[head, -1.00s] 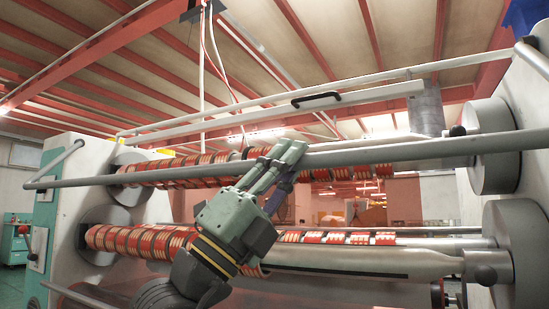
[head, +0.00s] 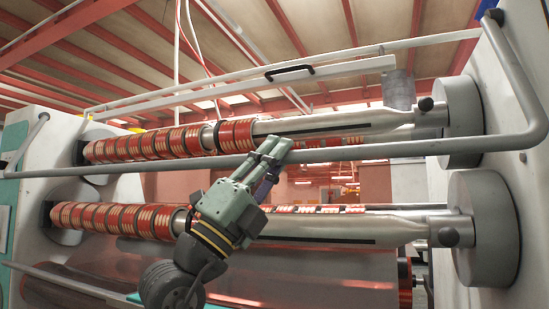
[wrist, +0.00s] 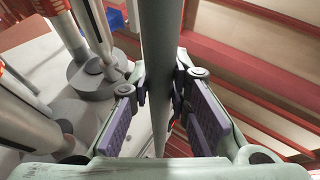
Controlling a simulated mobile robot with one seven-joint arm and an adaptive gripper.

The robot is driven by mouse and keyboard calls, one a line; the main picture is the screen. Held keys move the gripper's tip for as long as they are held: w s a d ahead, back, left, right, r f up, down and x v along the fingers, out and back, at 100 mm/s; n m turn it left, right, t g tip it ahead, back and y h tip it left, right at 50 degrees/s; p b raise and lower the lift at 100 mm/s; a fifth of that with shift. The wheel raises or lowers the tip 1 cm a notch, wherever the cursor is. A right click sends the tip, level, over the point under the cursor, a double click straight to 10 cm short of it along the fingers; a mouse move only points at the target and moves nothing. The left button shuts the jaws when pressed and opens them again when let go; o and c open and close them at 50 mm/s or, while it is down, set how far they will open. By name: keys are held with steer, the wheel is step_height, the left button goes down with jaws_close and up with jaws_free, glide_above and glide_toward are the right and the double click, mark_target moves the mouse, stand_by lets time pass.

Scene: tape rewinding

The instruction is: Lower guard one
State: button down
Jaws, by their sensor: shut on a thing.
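The guard is a long grey bar (head: 385,149) across the front of the machine, bent at the right into an arm (head: 518,80) that rises to the right side panel. In the head view the bar runs just below the upper spindle (head: 340,124) and above the lower spindle (head: 340,228). My gripper (head: 272,150) is shut on the bar near its middle, reaching up from below. In the wrist view the bar (wrist: 157,30) passes between my two fingers (wrist: 160,90), with a purple pad on each side. The exact finger contact is partly hidden.
Red and cream striped tape rolls (head: 165,145) sit on the upper spindle, with more rolls (head: 115,219) on the lower one. A white rail with a black handle (head: 290,72) is above. Large grey hubs (head: 482,230) stand at the right. A lower thin bar (head: 60,283) crosses front left.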

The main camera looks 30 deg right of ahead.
steer(key=shift+w+d+f+t, duration=0.1)
steer(key=shift+w+d+t, duration=0.1)
steer(key=shift+t, duration=0.1)
steer(key=c, duration=1.5)
jaws_free()
steer(key=shift+s, duration=0.1)
steer(key=shift+a, duration=0.1)
steer(key=v, duration=1.2)
